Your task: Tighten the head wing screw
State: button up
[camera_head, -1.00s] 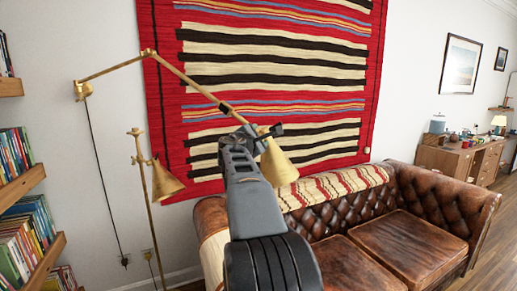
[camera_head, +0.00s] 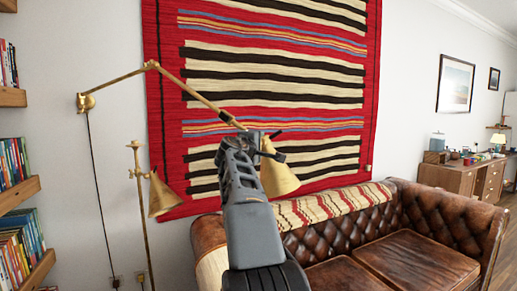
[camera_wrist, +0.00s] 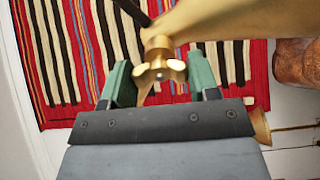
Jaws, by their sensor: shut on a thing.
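The brass head wing screw (camera_wrist: 160,68) shows in the wrist view at the joint of the wall lamp's head. My gripper (camera_head: 252,143) is at this joint in the head view, and its green-padded fingers (camera_wrist: 162,80) stand on either side of the screw in the wrist view. It is shut on the wing screw. The brass lamp shade (camera_head: 279,178) hangs just right of my gripper in the head view and fills the upper right of the wrist view. The lamp's jointed brass arm (camera_head: 188,87) runs down from the upper left. The screw is hidden in the head view.
A striped red rug (camera_head: 280,60) hangs on the wall behind the lamp. A brown leather sofa (camera_head: 395,245) stands below right. A brass floor lamp (camera_head: 162,195) stands left of my gripper, and bookshelves (camera_head: 20,195) line the far left.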

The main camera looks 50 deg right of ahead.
dwell(0.5)
jog(key=o, duration=0.9)
jog(key=shift+s, duration=0.1)
jog(key=shift+o, duration=0.2)
jog(key=b+v, duration=0.3)
jog(key=v, duration=1)
jog(key=shift+a+b, duration=0.3)
jog(key=shift+s, duration=0.1)
